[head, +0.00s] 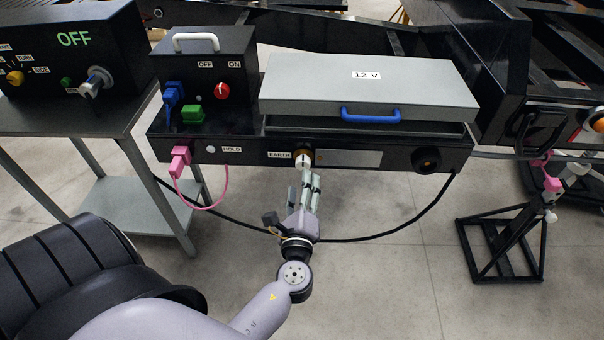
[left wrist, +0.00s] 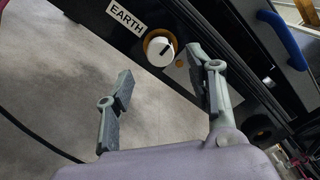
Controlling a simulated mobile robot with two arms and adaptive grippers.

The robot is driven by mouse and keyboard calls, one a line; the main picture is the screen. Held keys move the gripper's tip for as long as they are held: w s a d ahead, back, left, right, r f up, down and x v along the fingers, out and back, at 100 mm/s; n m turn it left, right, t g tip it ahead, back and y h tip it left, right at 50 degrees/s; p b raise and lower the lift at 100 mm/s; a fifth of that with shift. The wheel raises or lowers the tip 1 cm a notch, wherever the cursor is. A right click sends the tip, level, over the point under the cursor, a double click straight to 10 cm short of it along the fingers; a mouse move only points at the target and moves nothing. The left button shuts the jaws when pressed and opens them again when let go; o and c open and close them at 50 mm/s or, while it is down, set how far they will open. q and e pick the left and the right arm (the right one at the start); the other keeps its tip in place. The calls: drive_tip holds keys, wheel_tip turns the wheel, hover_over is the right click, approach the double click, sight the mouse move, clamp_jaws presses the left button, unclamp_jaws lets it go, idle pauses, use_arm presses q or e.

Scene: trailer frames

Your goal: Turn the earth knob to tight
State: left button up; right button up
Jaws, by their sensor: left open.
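The earth knob (head: 304,160) is a white round knob with a dark pointer line on an orange-brown base. It sits on the black front panel, right of the EARTH label (head: 279,155). In the left wrist view the knob (left wrist: 160,48) is just beyond the fingertips, nearer the right finger, its pointer slanting up and right. My left gripper (head: 307,177) is open just below and in front of the knob. In the left wrist view its fingers (left wrist: 158,62) are spread wide with nothing between them. Whether a fingertip touches the knob I cannot tell. My right gripper is not in view.
A grey 12 V box lid (head: 420,85) with a blue handle (head: 370,115) is above the panel. A pink plug (head: 180,160) with its pink cable is at the panel's left. A black cable (head: 400,232) hangs below. A black stand (head: 500,250) is at right.

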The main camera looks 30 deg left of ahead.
use_arm(q)
drive_tip(key=v, duration=0.6)
drive_tip(key=shift+s, duration=0.15)
